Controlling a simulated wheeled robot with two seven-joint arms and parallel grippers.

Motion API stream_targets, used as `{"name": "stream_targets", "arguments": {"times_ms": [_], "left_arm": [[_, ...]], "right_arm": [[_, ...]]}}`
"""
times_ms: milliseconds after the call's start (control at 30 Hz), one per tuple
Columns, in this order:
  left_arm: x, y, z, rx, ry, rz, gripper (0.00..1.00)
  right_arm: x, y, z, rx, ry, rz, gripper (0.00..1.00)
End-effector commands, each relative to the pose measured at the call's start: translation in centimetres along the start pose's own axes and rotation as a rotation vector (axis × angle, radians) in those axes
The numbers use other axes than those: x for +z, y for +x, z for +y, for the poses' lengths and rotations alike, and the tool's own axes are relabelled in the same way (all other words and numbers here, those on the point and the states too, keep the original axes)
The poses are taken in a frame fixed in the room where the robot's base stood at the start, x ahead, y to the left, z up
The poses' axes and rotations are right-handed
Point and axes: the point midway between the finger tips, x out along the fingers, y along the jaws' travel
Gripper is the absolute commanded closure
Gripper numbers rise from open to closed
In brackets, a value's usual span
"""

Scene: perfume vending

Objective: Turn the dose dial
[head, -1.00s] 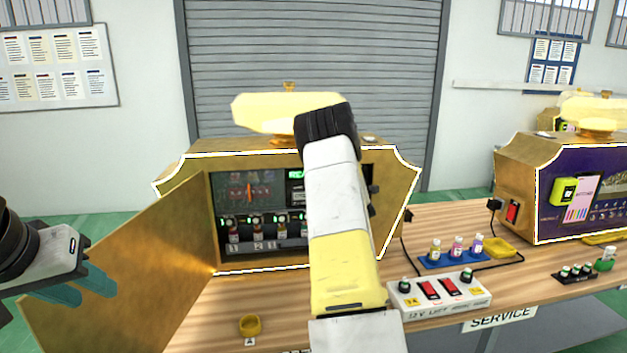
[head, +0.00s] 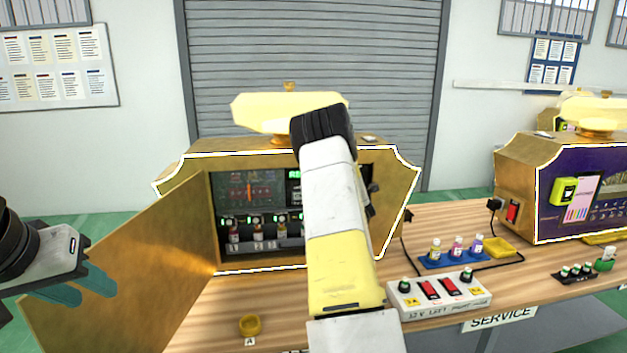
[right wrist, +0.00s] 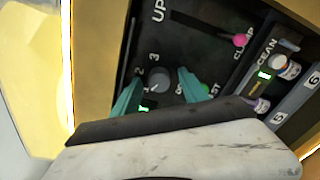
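The dose dial (right wrist: 160,79) is a small grey knob on a dark panel in the right wrist view, with the numbers 1, 2 and 3 printed around it. My right gripper (right wrist: 158,91) has its two teal fingertips apart, one on each side of the dial, with gaps that seem to remain. In the head view my right arm hides this gripper and the dial. The gold vending machine (head: 395,185) stands with its door (head: 130,265) swung open to the left. My left gripper (head: 80,287) is open and empty at the left, away from the machine.
Inside the machine several small bottles (head: 258,236) stand in a row. On the table at the right are a blue bottle tray (head: 432,263) and a white switch box (head: 440,300). A second machine (head: 520,185) stands further right.

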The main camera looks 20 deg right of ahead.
Motion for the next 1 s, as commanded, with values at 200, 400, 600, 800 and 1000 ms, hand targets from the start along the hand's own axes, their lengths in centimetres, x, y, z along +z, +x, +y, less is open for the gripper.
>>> {"name": "stream_targets", "arguments": {"times_ms": [200,400,600,800,1000], "left_arm": [[0.0,0.0,0.0,0.0,0.0,0.0,0.64],[0.0,0.0,0.0,0.0,0.0,0.0,0.64],[0.0,0.0,0.0,0.0,0.0,0.0,0.64],[0.0,0.0,0.0,0.0,0.0,0.0,0.64],[0.0,0.0,0.0,0.0,0.0,0.0,0.64]], "right_arm": [[0.1,-0.2,0.1,0.001,0.001,-0.001,0.49],[0.1,-2.9,0.1,0.0,0.002,-0.002,0.49],[0.0,-6.2,0.0,-0.001,0.002,-0.001,0.49],[0.0,-7.7,0.0,-0.001,0.001,0.0,0.49],[0.0,-7.8,0.0,0.0,0.0,0.0,0.49]]}}
